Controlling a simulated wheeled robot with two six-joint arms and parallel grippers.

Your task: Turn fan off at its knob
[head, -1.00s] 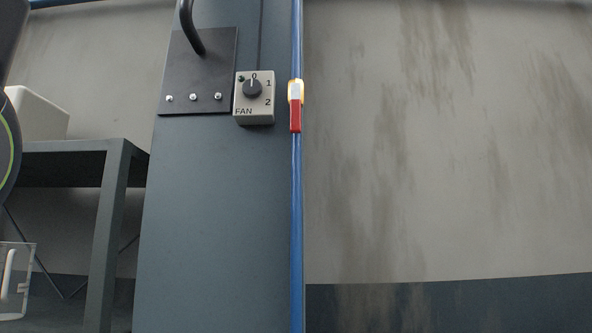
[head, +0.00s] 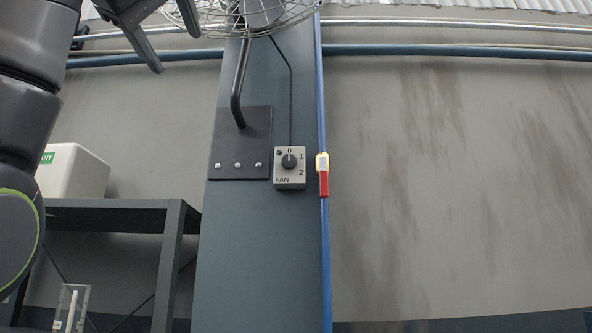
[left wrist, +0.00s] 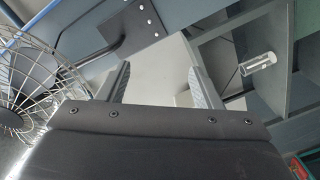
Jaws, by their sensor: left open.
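The fan control box (head: 290,180) is a small beige box on the blue-grey column, marked 0, 1 and 2. Its black knob (head: 288,161) has its white mark pointing up at 0. A small dark lamp sits at the box's upper left. The fan (head: 210,22), in a wire cage, shows at the top of the head view and at the left of the left wrist view (left wrist: 30,85). My left gripper (head: 172,50) is open and empty, above and left of the box, close to the fan cage. Its fingers also show in the left wrist view (left wrist: 158,82). My right gripper is out of view.
A black bolted plate (head: 240,145) with a bent bracket is just left of the box. A shelf (head: 120,218) with a white bin (head: 75,172) stands at left. The right wall is clear.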

